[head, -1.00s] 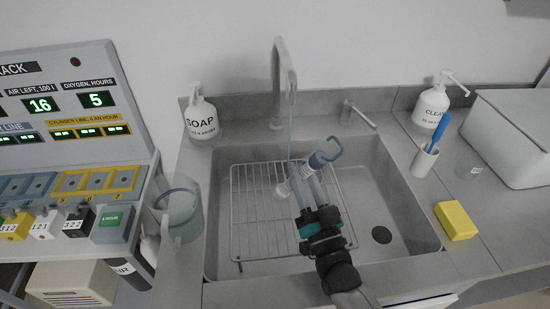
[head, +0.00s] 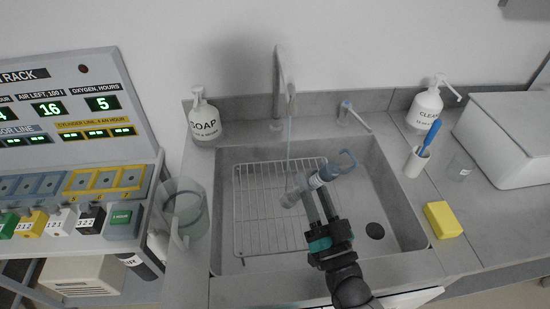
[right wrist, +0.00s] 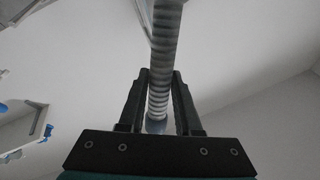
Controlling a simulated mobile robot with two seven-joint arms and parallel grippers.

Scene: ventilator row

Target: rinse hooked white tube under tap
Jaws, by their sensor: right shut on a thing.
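The hooked white tube (head: 312,183) is pale and ribbed, with blue-grey ends; its hooked end (head: 345,162) points right. My right gripper (head: 318,192) is shut on its middle and holds it above the sink rack. The right wrist view shows the ribbed tube (right wrist: 164,60) between the two fingers (right wrist: 160,76). The tap (head: 282,75) stands behind the sink, and a thin water stream (head: 289,130) falls from it towards the tube's left end. Whether the water touches the tube is hard to tell. My left gripper is not in view.
A wire rack (head: 245,215) lies in the grey sink (head: 385,205). A soap bottle (head: 203,122) stands left of the tap, a cleaner bottle (head: 427,105) right. A brush cup (head: 416,163), yellow sponge (head: 443,220) and white box (head: 510,135) are at right; a clear jug (head: 185,208) is at left.

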